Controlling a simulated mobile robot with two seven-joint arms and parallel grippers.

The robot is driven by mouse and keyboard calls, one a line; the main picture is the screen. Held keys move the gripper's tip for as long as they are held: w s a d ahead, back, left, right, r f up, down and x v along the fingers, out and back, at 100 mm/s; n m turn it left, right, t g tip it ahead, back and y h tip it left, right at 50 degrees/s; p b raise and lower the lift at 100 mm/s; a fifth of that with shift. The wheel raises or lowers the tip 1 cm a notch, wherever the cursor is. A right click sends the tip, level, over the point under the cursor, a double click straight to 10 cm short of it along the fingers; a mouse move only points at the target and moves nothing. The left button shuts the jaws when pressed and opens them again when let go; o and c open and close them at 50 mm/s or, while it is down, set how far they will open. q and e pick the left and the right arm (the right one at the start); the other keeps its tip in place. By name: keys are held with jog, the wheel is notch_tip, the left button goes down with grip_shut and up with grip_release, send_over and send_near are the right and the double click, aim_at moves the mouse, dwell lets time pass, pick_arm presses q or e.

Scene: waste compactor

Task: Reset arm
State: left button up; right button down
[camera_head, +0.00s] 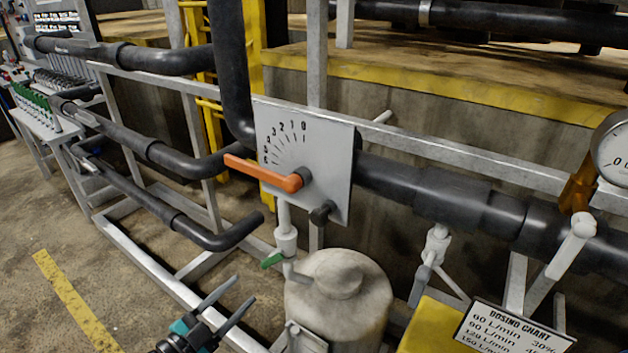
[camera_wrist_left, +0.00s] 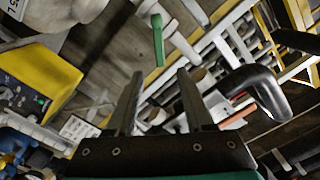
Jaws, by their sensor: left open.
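My left gripper (camera_head: 246,288) is at the bottom of the head view, left of the pale tank (camera_head: 338,300). Its two dark fingers are apart, with nothing between them. In the left wrist view the fingers (camera_wrist_left: 160,74) also stand apart, with a green handle (camera_wrist_left: 158,40) beyond their tips. In the head view a small green handle (camera_head: 272,261) sits on the valve above the tank, apart from the gripper. An orange lever (camera_head: 262,174) lies across the white dial plate (camera_head: 335,150), pointing left. My right gripper is not in view.
Black pipes (camera_head: 160,155) and a grey frame (camera_head: 150,265) run along the left. A yellow box (camera_head: 430,327) with a dosing chart (camera_head: 512,330) stands at front right, below a round gauge (camera_head: 615,150). Concrete floor (camera_head: 40,215) is open at left.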

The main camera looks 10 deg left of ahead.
pick_arm(q)
jog(key=s+a+f+n+g+y, duration=0.1)
jog(key=s+f+n+g+y, duration=0.35)
jog(key=f, duration=0.75)
jog(key=s+a+f+n+g+y, duration=0.1)
jog(key=s+f+n+g, duration=0.1)
jog(key=s+f, duration=0.8)
jog(key=s+d+f+n+g, duration=0.1)
jog(key=s+d+f+g, duration=0.3)
jog(key=s+f, duration=0.4)
jog(key=s+d+f+n+g, duration=0.2)
jog(key=s+d+f+g, duration=0.2)
jog(key=s+f, duration=0.4)
jog(key=s+g, duration=0.1)
jog(key=s, duration=0.4)
jog(key=shift+s+d+f+y, duration=0.2)
jog(key=shift+d+f+y, duration=0.15)
jog(key=shift+f, duration=0.05)
jog(key=shift+g, duration=0.25)
